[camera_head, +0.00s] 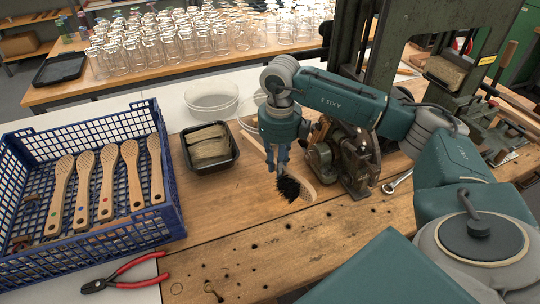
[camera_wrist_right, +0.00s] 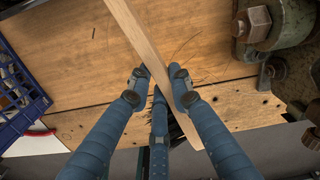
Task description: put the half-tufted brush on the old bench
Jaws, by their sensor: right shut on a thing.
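The half-tufted brush has a pale wooden body and black bristles (camera_head: 289,188); bare wood shows at its right end (camera_head: 304,184). My right gripper (camera_head: 277,166) is shut on its wooden handle, and in the right wrist view the handle (camera_wrist_right: 140,35) runs slantwise between the fingers (camera_wrist_right: 160,82). The brush is over the worn wooden bench (camera_head: 230,225), which has dark holes along its front strip. I cannot tell whether the bristles touch the wood. The fingers hide part of the handle. My left gripper is not in view.
A blue crate (camera_head: 178,205) of wooden brush blanks stands left, beside a black tray (camera_head: 232,160) of fibre. Red-handled pliers (camera_head: 140,265) lie at the front left. An old machine (camera_head: 350,165) and a wrench (camera_head: 397,182) are right of the brush. The bench front is mostly clear.

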